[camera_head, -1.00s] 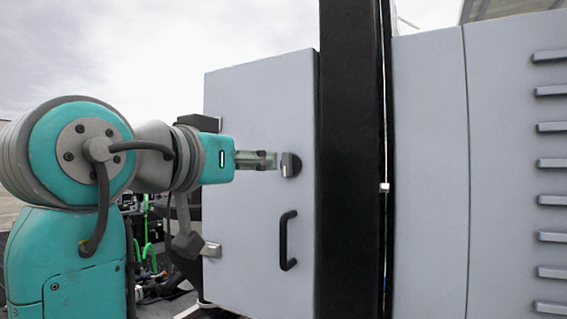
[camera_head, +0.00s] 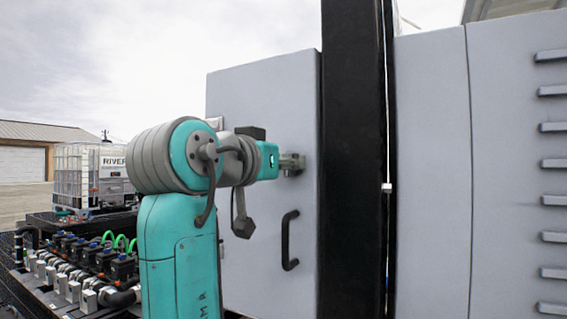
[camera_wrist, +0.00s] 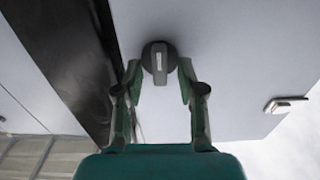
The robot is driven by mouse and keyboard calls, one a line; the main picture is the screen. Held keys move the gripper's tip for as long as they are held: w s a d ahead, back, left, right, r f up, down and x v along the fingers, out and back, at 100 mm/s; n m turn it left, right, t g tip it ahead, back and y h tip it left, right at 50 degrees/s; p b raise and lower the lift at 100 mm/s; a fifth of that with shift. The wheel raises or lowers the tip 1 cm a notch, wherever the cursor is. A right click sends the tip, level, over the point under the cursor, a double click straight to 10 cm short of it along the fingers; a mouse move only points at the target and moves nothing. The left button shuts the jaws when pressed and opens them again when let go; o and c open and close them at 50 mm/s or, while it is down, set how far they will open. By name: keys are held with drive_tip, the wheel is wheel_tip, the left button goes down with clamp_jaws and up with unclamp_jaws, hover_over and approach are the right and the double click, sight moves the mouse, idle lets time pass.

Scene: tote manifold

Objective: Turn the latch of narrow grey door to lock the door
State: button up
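The narrow grey door (camera_head: 268,95) is a tall panel left of a black post and looks closed. Its latch (camera_wrist: 159,62) is a dark round knob with a lighter grey raised bar, which points nearly straight up and down in the wrist view. My gripper (camera_wrist: 159,76) is open, its two fingertips on the left and right of the latch with gaps showing. I cannot tell how deep the fingers reach around it. In the head view my gripper (camera_head: 291,164) is at the door's right edge and mostly hides the latch.
A black pull handle (camera_head: 288,240) sits on the door below the latch. The black post (camera_head: 349,160) stands just right of the door. A silver fitting (camera_wrist: 286,104) is on the door's other edge. Valves and hoses (camera_head: 85,262) and a caged tank (camera_head: 92,178) are at left.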

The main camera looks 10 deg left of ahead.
clamp_jaws()
drive_tip(key=shift+n, duration=0.3)
drive_tip(key=n, duration=1.7)
drive_tip(key=shift+a+f, duration=0.25)
drive_tip(key=shift+n, duration=0.3)
